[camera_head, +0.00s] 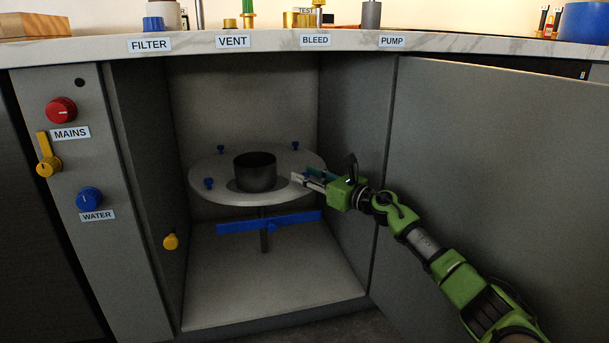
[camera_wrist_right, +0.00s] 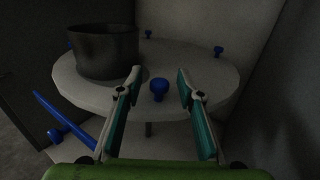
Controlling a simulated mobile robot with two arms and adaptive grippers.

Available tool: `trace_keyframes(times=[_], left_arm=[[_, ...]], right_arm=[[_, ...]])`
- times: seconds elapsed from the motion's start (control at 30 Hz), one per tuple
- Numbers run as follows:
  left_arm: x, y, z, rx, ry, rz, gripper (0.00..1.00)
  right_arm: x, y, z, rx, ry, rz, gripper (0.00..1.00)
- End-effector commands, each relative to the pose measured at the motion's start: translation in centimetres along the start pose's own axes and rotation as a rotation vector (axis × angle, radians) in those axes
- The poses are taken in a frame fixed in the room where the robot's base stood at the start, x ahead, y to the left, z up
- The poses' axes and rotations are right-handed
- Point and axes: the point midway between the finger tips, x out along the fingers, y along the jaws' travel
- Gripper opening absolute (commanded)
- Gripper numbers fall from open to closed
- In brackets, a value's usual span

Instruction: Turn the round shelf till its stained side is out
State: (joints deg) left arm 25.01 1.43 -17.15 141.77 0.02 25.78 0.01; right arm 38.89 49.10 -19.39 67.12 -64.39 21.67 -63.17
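The round shelf (camera_head: 215,165) is a pale grey disc on a thin post inside the open cabinet. A dark pot (camera_head: 255,172) stands upright near its middle, with a darker grey patch around its base; I cannot tell whether this is a stain or shadow. Several small blue knobs stand on the shelf near its rim. My right gripper (camera_head: 298,180) is at the shelf's right front edge. In the right wrist view its fingers (camera_wrist_right: 158,72) are open, one on each side of a blue knob (camera_wrist_right: 158,88), with gaps visible. My left gripper is not in view.
A blue bar (camera_head: 240,226) crosses below the shelf. Cabinet walls flank it, and an open grey door (camera_head: 500,150) is at right. A yellow knob (camera_head: 170,241) is on the left. The counter edge (camera_head: 350,40) runs above. The cabinet floor (camera_head: 265,290) is clear.

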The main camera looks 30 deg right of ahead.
Motion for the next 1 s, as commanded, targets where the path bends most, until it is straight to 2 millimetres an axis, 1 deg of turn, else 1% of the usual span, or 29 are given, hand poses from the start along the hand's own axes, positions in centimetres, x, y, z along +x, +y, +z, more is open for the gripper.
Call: trace_keyframes(times=[0.3,0.5,0.7,1.0], left_arm=[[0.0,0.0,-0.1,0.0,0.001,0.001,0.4],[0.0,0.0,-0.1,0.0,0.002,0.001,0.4],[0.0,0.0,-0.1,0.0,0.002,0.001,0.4],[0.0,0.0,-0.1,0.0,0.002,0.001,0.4]], right_arm=[[-4.2,0.1,-0.2,-0.002,0.004,0.001,0.34],[-6.0,0.1,-0.1,0.0,0.003,0.001,0.34],[-6.8,0.1,0.0,0.0,0.001,0.002,0.34],[-6.9,0.1,0.1,0.0,0.0,0.001,0.34]])
